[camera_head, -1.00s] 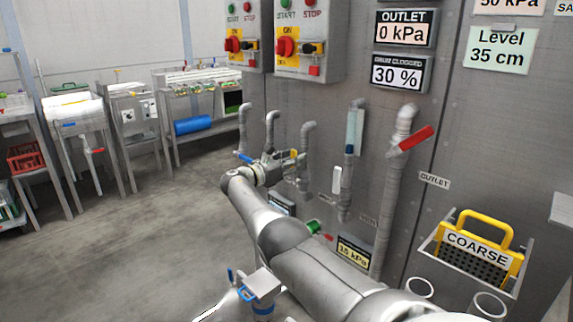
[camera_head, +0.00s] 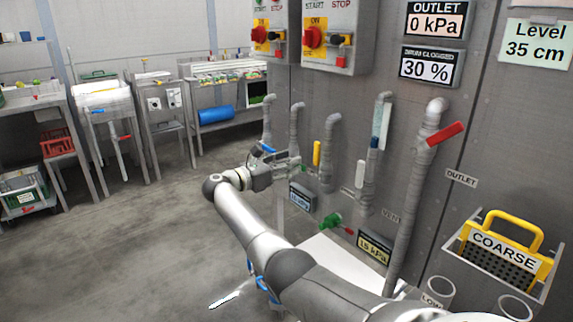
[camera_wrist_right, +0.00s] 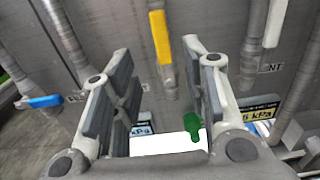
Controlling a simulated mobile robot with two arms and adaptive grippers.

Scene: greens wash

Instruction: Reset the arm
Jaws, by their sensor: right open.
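My right arm (camera_head: 255,235) reaches from the bottom right toward the steel panel's pipes. My right gripper (camera_head: 294,161) is open beside the upright yellow valve handle (camera_head: 316,154). In the right wrist view its two fingers (camera_wrist_right: 162,100) stand apart with nothing between the pads. The yellow handle (camera_wrist_right: 160,37) shows beyond and above the fingertips there, and I see no contact. A green fitting (camera_wrist_right: 193,127) shows low near the right finger, further back. My left gripper is not in view.
The steel panel (camera_head: 350,75) carries several pipes, a red valve handle (camera_head: 445,134), a blue handle (camera_head: 268,148) and a green valve (camera_head: 331,220). A yellow-handled COARSE screen (camera_head: 506,248) sits in a holder at right. Open floor (camera_head: 130,240) lies at left.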

